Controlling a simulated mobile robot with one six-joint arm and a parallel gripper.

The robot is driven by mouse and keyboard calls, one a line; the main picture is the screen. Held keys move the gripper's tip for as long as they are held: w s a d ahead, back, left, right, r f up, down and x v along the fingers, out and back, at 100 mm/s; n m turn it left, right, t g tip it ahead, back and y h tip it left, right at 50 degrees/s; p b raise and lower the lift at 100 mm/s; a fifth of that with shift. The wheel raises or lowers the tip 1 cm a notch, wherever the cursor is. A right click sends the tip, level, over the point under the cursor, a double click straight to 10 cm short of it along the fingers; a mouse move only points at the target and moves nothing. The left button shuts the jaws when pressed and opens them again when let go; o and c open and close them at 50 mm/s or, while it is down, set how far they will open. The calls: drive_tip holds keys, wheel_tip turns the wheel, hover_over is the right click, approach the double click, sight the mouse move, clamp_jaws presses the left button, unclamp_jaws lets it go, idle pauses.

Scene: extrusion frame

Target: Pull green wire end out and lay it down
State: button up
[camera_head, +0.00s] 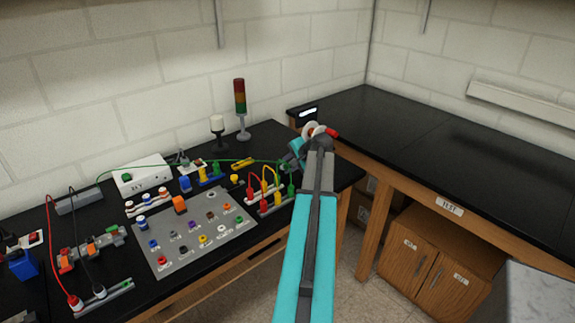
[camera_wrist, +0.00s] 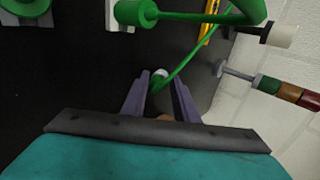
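The green wire (camera_head: 262,160) runs across the back of the bench and comes down near my gripper (camera_head: 286,165) at the bench's right end. In the wrist view a green plug end (camera_wrist: 135,12) sits in a white post at the top. The green wire (camera_wrist: 258,10) bends from it to the right, and a thinner stretch runs back down toward the gap between my fingers. The wire's other end is too small to judge.
Red and yellow wires (camera_head: 262,183) arch over the strips beside the gripper. A grey panel (camera_head: 175,247) with several coloured jacks lies in front. A stack light (camera_head: 240,100) and a white lamp (camera_head: 217,124) stand behind. The bench on the right (camera_head: 420,130) is clear.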

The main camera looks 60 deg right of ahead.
drive_tip(key=shift+o, duration=0.9)
drive_tip(key=shift+s, duration=0.1)
drive_tip(key=shift+s+a+r, duration=0.1)
drive_tip(key=shift+s+r, duration=0.05)
drive_tip(key=b+v, duration=0.3)
drive_tip(key=v, duration=1)
drive_tip(key=shift+r, duration=0.25)
